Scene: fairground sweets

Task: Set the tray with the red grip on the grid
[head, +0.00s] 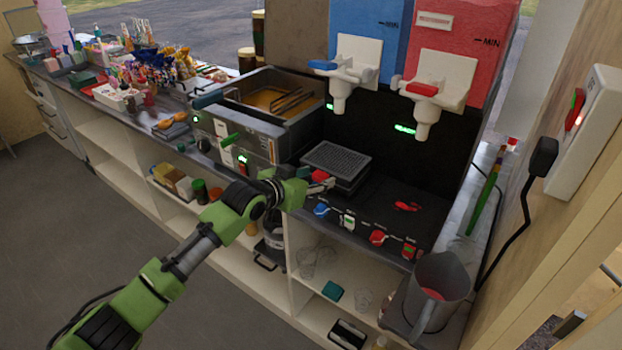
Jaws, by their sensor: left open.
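A dark, low tray (347,185) stands at the left of the black bay under the drink taps. A grey perforated grid (337,158) shows at its top; I cannot tell whether the grid is part of the tray or separate. A red grip (320,176) sticks out at the tray's near left corner. My left gripper (308,182) is open, right beside the red grip. Its fingers are small and partly hidden, so I cannot tell whether they touch the grip. My right gripper is not in view.
A fryer (245,125) stands close on the left. Red and blue switches line the counter's front edge, and a small red piece (408,206) lies on the dark bay floor. A grey jug (438,290) stands at the right. The taps (438,90) hang above.

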